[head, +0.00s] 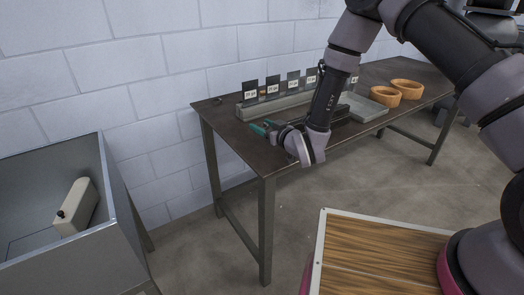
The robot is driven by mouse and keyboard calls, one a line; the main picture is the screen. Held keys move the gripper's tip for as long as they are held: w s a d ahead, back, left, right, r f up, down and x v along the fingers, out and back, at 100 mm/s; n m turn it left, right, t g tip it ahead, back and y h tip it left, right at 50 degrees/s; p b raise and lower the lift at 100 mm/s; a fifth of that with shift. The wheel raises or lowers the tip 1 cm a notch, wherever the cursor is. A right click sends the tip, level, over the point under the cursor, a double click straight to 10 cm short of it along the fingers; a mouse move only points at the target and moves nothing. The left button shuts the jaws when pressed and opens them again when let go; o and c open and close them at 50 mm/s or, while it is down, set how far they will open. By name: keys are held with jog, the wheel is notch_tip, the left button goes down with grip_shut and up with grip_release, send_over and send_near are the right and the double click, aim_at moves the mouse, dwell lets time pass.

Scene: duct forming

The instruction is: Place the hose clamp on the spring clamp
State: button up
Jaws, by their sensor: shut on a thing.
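My gripper (275,132) is low over the near left part of the dark table, at the end of the bent-down arm. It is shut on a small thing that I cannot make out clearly. A teal-green piece (258,129) shows at the gripper's tip; it may be the spring clamp, and I cannot tell if it is held, touched or only beside the fingers. I cannot pick out the hose clamp for sure. A tiny dark item (218,100) lies near the table's far left corner, too small to name.
The table (228,120) carries a long grey rack with several label cards (272,86), a grey tray (362,107) and two round orange-brown containers (385,96) (407,88). A metal bin (105,225) with a beige block (77,207) stands at left. A wood-topped surface (375,255) is in front.

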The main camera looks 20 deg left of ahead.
aim_at(262, 151)
notch_tip(262, 151, down, 9)
jog(key=shift+r, duration=0.2)
dwell(0.3)
jog(key=shift+f, duration=0.2)
jog(key=o, duration=1.3)
jog(key=shift+o, duration=0.2)
